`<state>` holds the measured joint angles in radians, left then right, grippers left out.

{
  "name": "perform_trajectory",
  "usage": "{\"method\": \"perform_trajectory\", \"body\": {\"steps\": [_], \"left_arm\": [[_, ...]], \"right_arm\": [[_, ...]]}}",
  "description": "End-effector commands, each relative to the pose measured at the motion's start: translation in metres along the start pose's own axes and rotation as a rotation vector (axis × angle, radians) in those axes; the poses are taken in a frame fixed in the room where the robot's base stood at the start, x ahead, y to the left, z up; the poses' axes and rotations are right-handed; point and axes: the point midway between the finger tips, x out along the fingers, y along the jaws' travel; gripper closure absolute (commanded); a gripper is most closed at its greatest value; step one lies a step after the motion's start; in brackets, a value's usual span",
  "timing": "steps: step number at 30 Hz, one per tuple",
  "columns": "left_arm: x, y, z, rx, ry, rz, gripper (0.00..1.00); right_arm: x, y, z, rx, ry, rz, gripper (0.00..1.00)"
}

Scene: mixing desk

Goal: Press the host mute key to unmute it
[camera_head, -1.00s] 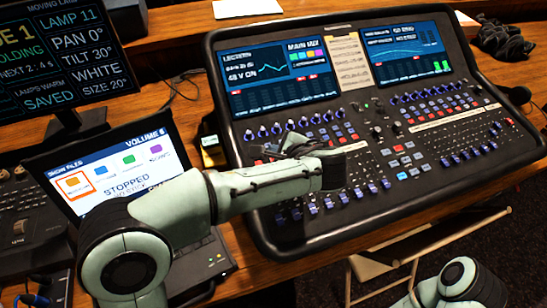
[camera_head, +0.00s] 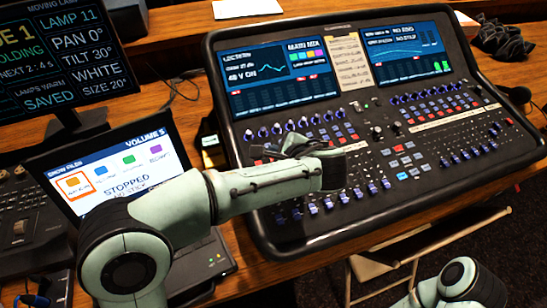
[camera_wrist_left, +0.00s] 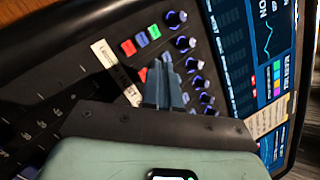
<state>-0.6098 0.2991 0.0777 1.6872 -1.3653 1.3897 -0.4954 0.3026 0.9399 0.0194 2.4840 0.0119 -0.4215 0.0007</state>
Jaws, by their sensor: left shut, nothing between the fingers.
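The mixing desk (camera_head: 418,200) is black, with two screens, rows of knobs, small coloured keys and faders. My left gripper (camera_head: 268,150) is over its left part, just below the left knob row, partly hidden by my own wrist. In the left wrist view the shut, empty fingers (camera_wrist_left: 160,72) point down at the desk beside the knobs. A red key (camera_wrist_left: 128,47), a blue key (camera_wrist_left: 141,39) and a green key (camera_wrist_left: 154,31) lie just beyond the fingertips. Contact is unclear. My right gripper is not in view.
A laptop (camera_head: 115,175) showing "STOPPED" stands left of the desk. A monitor (camera_head: 60,60) is behind it. A dark crumpled cloth (camera_head: 502,40) lies at the back right. A folding chair (camera_head: 400,255) stands in front of the table.

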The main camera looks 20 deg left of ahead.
Motion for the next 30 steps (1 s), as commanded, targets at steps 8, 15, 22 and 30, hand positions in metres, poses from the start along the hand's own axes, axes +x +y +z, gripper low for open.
{"method": "perform_trajectory", "body": {"steps": [8, 15, 22, 30], "left_arm": [[0.0, 0.0, 0.0, 0.0, 0.0, 0.0, 1.0], [0.0019, 0.0014, -0.0014, 0.001, 0.0, 0.0, 1.0], [0.0063, 0.0044, -0.0045, 0.001, 0.0, 0.0, 1.0], [0.0061, 0.0043, -0.0044, 0.0, 0.0, 0.0, 1.0]], "right_arm": [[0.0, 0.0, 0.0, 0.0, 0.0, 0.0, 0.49], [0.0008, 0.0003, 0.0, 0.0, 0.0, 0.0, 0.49], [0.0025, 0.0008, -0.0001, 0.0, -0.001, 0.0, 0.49], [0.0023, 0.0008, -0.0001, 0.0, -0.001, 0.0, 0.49]]}}
